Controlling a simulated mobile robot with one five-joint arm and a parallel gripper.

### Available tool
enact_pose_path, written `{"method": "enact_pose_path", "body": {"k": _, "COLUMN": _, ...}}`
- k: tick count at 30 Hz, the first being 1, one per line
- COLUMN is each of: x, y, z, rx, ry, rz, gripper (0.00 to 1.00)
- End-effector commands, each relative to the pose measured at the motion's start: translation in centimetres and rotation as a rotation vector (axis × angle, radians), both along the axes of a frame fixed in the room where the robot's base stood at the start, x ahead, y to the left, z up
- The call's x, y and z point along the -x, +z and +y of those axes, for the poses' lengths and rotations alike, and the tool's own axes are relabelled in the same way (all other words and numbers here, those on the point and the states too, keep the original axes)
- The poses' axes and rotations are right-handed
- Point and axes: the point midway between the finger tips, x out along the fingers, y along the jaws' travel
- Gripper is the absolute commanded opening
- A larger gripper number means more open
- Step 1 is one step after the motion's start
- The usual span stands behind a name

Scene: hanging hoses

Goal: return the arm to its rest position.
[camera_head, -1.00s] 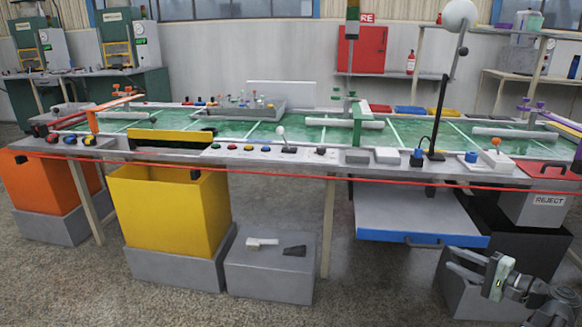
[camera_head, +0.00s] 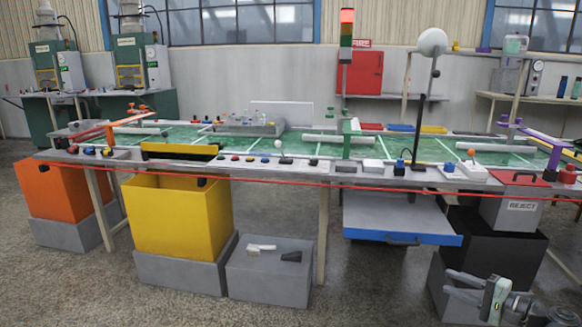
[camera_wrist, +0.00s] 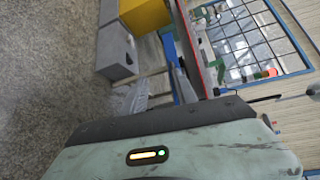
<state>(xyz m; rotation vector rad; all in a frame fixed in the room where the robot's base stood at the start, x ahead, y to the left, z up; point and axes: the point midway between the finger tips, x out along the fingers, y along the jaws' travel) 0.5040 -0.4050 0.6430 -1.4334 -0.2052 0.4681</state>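My gripper (camera_head: 449,282) is at the lower right of the head view, low in front of the dark box under the workbench. Its two grey fingers are apart with nothing seen between them. The rest of my arm runs out of the picture at the bottom right. In the wrist view, the pale green wrist housing fills the lower part and the scene is turned on its side.
The long workbench (camera_head: 305,168) with a red hose along its front edge spans the view. Open floor lies in front.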

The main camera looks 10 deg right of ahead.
Motion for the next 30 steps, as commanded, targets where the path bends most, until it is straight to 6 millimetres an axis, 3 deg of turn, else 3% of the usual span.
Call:
{"method": "enact_pose_path", "body": {"k": 8, "x": -4.8, "y": 0.6, "z": 6.1, "rx": 0.0, "ry": 0.127, "rz": -0.001, "gripper": 0.34}}
{"method": "enact_pose_path", "body": {"k": 14, "x": -8.9, "y": 0.7, "z": 13.7, "rx": 0.009, "ry": 0.269, "rz": 0.016, "gripper": 0.34}}
{"method": "enact_pose_path", "body": {"k": 17, "x": -11.1, "y": 0.1, "z": 19.3, "rx": 0.037, "ry": 0.371, "rz": 0.052, "gripper": 0.34}}
{"method": "enact_pose_path", "body": {"k": 22, "x": -13.4, "y": -3.2, "z": 33.0, "rx": 0.178, "ry": 0.619, "rz": 0.183, "gripper": 0.34}}
{"method": "enact_pose_path", "body": {"k": 24, "x": -13.1, "y": -5.2, "z": 38.3, "rx": 0.275, "ry": 0.72, "rz": 0.249, "gripper": 0.34}}
{"method": "enact_pose_path", "body": {"k": 27, "x": -12.0, "y": -7.9, "z": 43.9, "rx": 0.424, "ry": 0.843, "rz": 0.328, "gripper": 0.34}}
{"method": "enact_pose_path", "body": {"k": 30, "x": -10.5, "y": -10.3, "z": 47.4, "rx": 0.58, "ry": 0.936, "rz": 0.397, "gripper": 0.34}}
